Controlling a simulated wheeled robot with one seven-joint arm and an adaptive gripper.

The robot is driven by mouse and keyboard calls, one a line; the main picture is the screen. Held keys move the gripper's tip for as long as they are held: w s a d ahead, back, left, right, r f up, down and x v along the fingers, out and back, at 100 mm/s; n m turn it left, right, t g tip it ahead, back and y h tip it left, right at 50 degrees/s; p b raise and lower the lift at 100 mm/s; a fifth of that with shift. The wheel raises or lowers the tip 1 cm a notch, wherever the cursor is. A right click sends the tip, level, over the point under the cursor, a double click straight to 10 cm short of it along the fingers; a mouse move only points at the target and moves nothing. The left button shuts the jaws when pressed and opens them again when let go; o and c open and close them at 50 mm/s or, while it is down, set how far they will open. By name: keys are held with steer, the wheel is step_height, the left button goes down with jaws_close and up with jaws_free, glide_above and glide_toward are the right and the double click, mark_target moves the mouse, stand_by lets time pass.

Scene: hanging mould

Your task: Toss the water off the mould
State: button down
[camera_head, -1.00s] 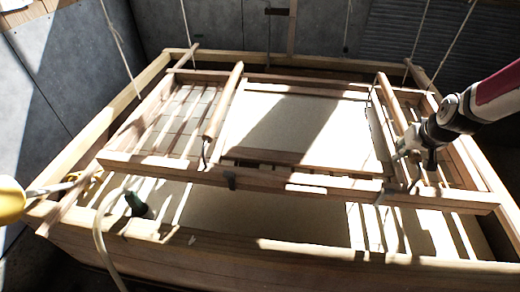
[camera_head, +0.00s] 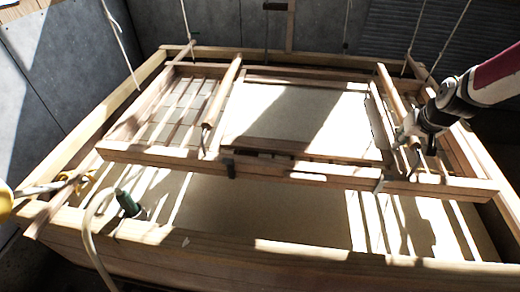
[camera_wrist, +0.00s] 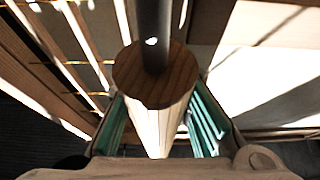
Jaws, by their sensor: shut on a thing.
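The mould is a wooden frame (camera_head: 290,172) with a pale panel (camera_head: 268,112) in its middle, hung on ropes above a large wooden vat (camera_head: 330,262). Two round wooden handles run across it, a left one (camera_head: 222,95) and a right one (camera_head: 389,92). My gripper (camera_head: 412,135) is at the near end of the right handle. In the wrist view the handle's round end (camera_wrist: 155,75) lies between the teal finger pads, and my gripper is shut on it. A dark rod crosses that end in the wrist view. Whether water lies on the panel cannot be told.
Pale ropes (camera_head: 120,40) rise from the frame at several points. A hose (camera_head: 92,230) with a green fitting (camera_head: 128,203) hangs over the vat's near left edge. Grey panelled walls (camera_head: 60,60) stand close behind and to the left.

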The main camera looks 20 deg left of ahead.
steer(key=shift+g, duration=0.8)
steer(key=shift+w+r, duration=0.2)
steer(key=shift+r, duration=0.6)
steer(key=shift+w+r, duration=0.25)
steer(key=shift+r, duration=0.5)
steer(key=shift+w+r, duration=0.2)
steer(key=shift+r, duration=0.6)
steer(key=shift+a, duration=0.1)
steer(key=shift+f, duration=0.1)
steer(key=shift+s+f+t, duration=0.3)
steer(key=shift+f+t, duration=0.05)
steer(key=shift+f, duration=0.2)
steer(key=shift+s+f+t, duration=0.25)
steer(key=shift+f+t, duration=0.1)
steer(key=shift+f, duration=0.2)
steer(key=shift+s+f, duration=0.1)
steer(key=shift+f, duration=0.35)
steer(key=c, duration=1.3)
jaws_free()
